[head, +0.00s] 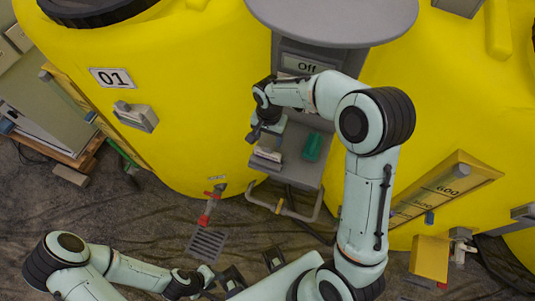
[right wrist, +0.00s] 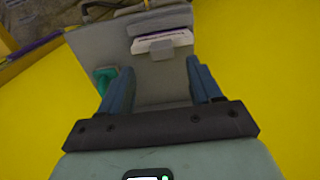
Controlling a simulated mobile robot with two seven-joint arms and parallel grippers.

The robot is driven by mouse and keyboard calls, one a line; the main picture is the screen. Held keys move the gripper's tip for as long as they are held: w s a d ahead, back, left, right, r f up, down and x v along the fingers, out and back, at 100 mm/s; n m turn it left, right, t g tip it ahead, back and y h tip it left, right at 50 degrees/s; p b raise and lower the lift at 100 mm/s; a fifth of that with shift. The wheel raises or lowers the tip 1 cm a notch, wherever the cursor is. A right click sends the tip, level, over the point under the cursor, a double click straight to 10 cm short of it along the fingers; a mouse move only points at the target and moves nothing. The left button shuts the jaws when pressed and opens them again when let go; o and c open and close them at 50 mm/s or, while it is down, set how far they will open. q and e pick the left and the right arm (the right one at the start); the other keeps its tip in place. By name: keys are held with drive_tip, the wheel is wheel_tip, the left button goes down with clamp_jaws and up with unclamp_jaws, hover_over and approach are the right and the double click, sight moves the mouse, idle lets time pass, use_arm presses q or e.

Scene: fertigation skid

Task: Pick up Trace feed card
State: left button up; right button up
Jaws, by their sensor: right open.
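A white card (right wrist: 163,42) with small dark print, too small to read, sits in a grey holder (right wrist: 161,53) on the grey stand. In the head view the card (head: 268,154) shows at the left of the stand's shelf. I cannot confirm from its print that it is the Trace feed card. My right gripper (right wrist: 160,78) is open and empty, its fingers pointing toward the card but apart from it. In the head view my right gripper (head: 256,134) is just above the card. My left gripper (head: 203,277) is low at the bottom, its jaws unclear.
A green object (head: 313,146) stands on the shelf (head: 300,170), right of the card. Large yellow tanks (head: 190,80) flank the stand. Another holder (head: 136,116) is on the tank marked 01. A pipe (head: 290,212) runs below the shelf. A floor grate (head: 206,245) lies lower left.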

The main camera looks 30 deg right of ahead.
sight(267, 146)
drive_tip(key=shift+a+f, duration=0.15)
drive_tip(key=shift+f, duration=1.2)
drive_tip(key=shift+a+f, duration=0.1)
drive_tip(key=shift+f, duration=1.25)
clamp_jaws()
